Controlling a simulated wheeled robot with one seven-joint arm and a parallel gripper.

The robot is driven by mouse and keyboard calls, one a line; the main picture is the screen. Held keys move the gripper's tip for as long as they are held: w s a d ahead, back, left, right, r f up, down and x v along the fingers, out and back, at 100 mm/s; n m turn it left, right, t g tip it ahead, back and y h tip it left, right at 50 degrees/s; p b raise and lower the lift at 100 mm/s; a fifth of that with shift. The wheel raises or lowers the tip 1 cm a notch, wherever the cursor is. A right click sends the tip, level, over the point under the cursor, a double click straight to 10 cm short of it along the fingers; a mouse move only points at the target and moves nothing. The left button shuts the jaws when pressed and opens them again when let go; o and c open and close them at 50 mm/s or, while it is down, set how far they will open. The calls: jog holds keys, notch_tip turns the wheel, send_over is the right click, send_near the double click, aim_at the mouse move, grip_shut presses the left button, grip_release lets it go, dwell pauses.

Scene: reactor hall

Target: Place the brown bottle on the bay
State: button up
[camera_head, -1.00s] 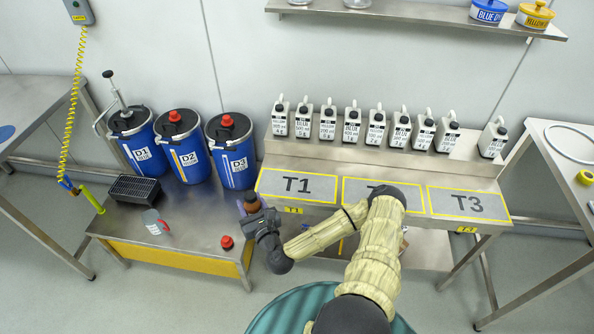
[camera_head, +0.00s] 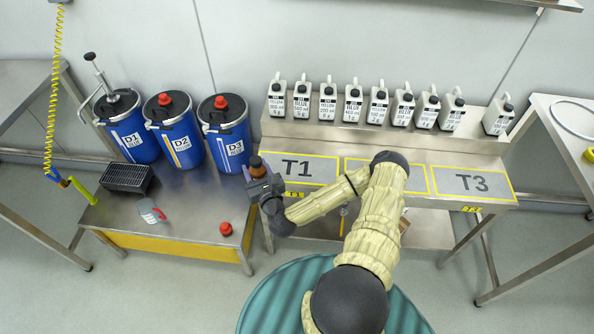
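The brown bottle (camera_head: 257,167) is upright in my gripper (camera_head: 259,180), its dark top showing above the fingers. The gripper looks shut around it; the fingertips and the lower bottle are mostly hidden. Both are at the left edge of the bay marked T1 (camera_head: 302,170), in front of the drum D3. The T1 bay is a grey panel with a yellow border and looks empty. The middle bay (camera_head: 356,163) is largely covered by my arm. The bay marked T3 (camera_head: 473,184) looks empty.
A row of several white labelled jugs (camera_head: 353,103) stands on the ledge behind the bays. Blue drums D1 (camera_head: 129,139), D2 (camera_head: 180,142) and D3 (camera_head: 229,144) stand left. A black basket (camera_head: 127,178), a clear container (camera_head: 151,211) and a red cap (camera_head: 226,228) are on the low table.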

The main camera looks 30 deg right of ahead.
jog(key=w+d+m+h+b, duration=0.2)
jog(key=w+d+h+b, duration=0.1)
jog(key=d, duration=0.5)
jog(key=w+d+m+g+h+b, duration=0.1)
jog(key=w+d+m+h+b, duration=0.1)
jog(key=d+b, duration=0.4)
jog(key=shift+w+d+r+g+h, duration=0.4)
jog(key=shift+w+d+h, duration=0.4)
jog(key=shift+w, duration=0.4)
jog(key=shift+d, duration=0.1)
jog(key=shift+f, duration=3.15)
jog(key=shift+f, duration=1.85)
